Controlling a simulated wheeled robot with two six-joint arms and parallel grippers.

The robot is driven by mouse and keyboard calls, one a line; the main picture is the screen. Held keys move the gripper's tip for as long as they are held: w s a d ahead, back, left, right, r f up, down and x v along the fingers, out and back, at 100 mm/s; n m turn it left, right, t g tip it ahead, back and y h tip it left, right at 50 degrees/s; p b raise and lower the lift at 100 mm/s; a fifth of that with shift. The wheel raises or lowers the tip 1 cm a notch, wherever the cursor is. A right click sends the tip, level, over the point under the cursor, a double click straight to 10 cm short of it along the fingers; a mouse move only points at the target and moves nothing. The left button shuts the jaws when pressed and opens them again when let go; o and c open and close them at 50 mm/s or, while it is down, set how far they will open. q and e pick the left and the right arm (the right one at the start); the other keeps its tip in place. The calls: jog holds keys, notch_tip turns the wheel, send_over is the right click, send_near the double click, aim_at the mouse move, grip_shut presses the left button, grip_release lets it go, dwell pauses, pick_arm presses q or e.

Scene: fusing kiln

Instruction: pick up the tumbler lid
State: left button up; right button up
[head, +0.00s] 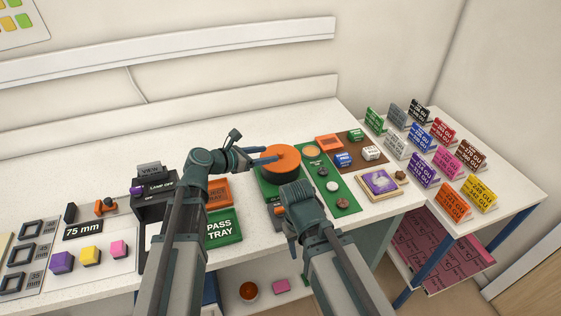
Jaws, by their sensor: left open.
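The tumbler lid (284,155) appears as a round orange disc over a dark round side, standing on a green mat (342,189) in the middle of the table. I cannot tell where the lid ends and any body below it begins. My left gripper (268,154) is open, its bluish fingers pointing right at the lid's left edge, with one finger overlapping the orange top in the picture. Contact cannot be told. My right gripper (285,209) is just in front of the lid; its fingers are hidden behind its wrist.
A green pass tray (222,229) and dark lamp box (152,188) stand left. Small discs lie on the green mat, and a framed purple tile (380,183) is to its right. A side table (508,188) holds several coloured tags. The table's back strip is clear.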

aim_at(280, 152)
pick_arm(q)
jog(key=shift+w+d+f, duration=0.1)
jog(key=shift+d, duration=0.1)
jog(key=b+x, duration=0.1)
jog(key=x, duration=0.1)
jog(key=b+x, duration=0.1)
jog(key=x, duration=0.2)
jog(key=shift+a+f, duration=0.2)
jog(key=shift+w+d, duration=0.1)
jog(key=shift+d, duration=0.05)
grip_shut()
